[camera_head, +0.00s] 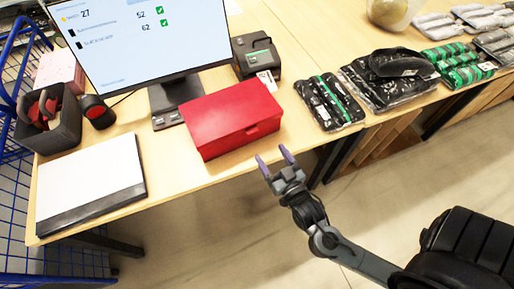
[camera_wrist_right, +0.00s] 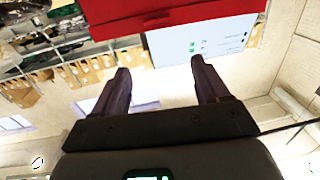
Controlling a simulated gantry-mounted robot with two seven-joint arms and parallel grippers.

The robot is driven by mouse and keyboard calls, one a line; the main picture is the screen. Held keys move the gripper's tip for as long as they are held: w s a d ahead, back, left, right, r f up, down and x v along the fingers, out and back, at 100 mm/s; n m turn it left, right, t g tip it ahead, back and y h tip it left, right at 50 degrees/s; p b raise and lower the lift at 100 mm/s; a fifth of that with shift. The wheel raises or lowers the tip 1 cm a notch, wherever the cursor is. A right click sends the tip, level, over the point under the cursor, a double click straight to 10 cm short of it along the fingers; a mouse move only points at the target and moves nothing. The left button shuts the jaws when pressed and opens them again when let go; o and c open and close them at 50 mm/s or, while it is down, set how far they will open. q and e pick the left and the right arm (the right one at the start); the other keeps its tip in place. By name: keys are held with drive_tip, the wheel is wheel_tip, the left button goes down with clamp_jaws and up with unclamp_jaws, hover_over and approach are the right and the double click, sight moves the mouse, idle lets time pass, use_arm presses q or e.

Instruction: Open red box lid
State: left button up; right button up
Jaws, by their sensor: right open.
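The red box (camera_head: 232,117) sits on the wooden table with its lid shut, in front of the monitor stand. A small latch tab shows on its front face. My right gripper (camera_head: 275,158) is open and empty, just off the table's front edge, in front of the box and apart from it. In the right wrist view the red box (camera_wrist_right: 175,20) fills the top, beyond the two open fingers of the right gripper (camera_wrist_right: 162,85). My left gripper is not in view.
The monitor (camera_head: 140,35) stands behind the box. A black printer (camera_head: 256,56) is behind it on the right. Packed garments (camera_head: 329,101) lie to the right. A white and black flat case (camera_head: 90,185) and a black bin (camera_head: 48,122) are on the left.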

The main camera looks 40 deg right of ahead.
sight(254, 133)
drive_tip(key=w+f+b, duration=0.1)
drive_tip(key=w, duration=0.2)
drive_tip(key=w+d+f+b, duration=0.1)
drive_tip(key=w, duration=0.2)
drive_tip(key=w+d+f+b, duration=0.1)
drive_tip(key=w, duration=0.2)
drive_tip(key=shift+w+d+b, duration=0.2)
drive_tip(key=shift+w+b, duration=0.1)
drive_tip(key=shift+b, duration=0.05)
drive_tip(key=shift+w+d, duration=0.15)
drive_tip(key=shift+w, duration=0.3)
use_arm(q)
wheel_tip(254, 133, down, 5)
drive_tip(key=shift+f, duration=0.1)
use_arm(e)
drive_tip(key=shift+c, duration=0.3)
